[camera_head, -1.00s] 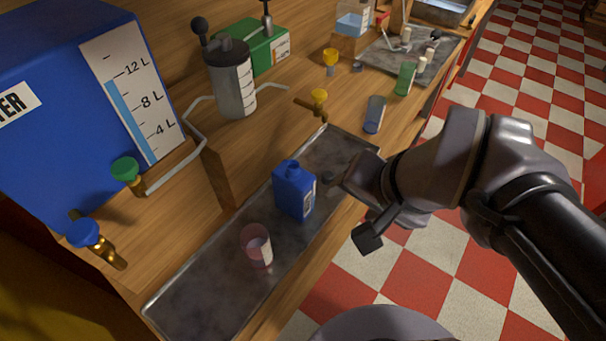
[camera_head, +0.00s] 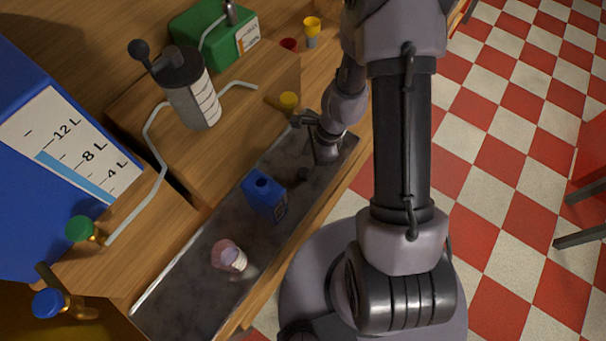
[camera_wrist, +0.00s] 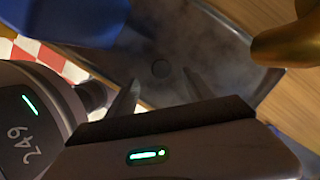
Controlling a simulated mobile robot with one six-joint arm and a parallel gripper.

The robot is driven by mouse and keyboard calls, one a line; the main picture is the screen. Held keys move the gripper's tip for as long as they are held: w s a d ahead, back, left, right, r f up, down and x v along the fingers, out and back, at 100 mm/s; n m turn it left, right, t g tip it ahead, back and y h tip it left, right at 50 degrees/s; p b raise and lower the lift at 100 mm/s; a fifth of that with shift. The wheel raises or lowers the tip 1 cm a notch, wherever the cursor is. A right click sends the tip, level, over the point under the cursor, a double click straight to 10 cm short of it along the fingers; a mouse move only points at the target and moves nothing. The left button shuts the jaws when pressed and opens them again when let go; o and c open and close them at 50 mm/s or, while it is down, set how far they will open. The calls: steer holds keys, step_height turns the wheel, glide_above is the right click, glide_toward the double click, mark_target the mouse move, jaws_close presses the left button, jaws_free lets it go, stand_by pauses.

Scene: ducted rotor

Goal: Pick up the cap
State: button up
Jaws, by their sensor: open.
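My gripper (camera_head: 313,140) is above the tray's far right end, beyond the cap in the head view. In the wrist view my gripper (camera_wrist: 160,88) has its two fingers apart with nothing between them. I cannot tell its exact height above the cap.
The blue bottle (camera_wrist: 75,18) is at upper left there.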

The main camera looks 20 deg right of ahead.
mark_target(305, 172)
steer(key=b+x, duration=0.3)
steer(key=x, duration=0.3)
steer(key=shift+w+d, duration=0.15)
steer(key=shift+d, duration=0.05)
steer(key=shift+r, duration=0.15)
jaws_close()
